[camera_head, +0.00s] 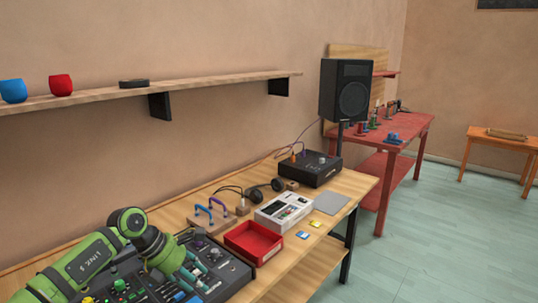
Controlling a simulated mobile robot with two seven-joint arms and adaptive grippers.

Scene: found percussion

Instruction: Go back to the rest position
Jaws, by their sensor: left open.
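My left arm (95,255), green and dark grey, comes in from the lower left over the workbench. Its gripper (188,274) hangs low over a black mixing console (228,270) with coloured knobs and sliders. The gripper is open; its fingers are small and partly lost against the console, and I see nothing held in it. I cannot tell whether it touches the console. My right gripper is not in view.
Right of the console are a red tray (252,239), a white drum machine (284,211), headphones (272,187) and a black box (316,170). A speaker (345,92) stands behind. A wall shelf (200,84) holds blue (13,91) and red cups (61,85).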

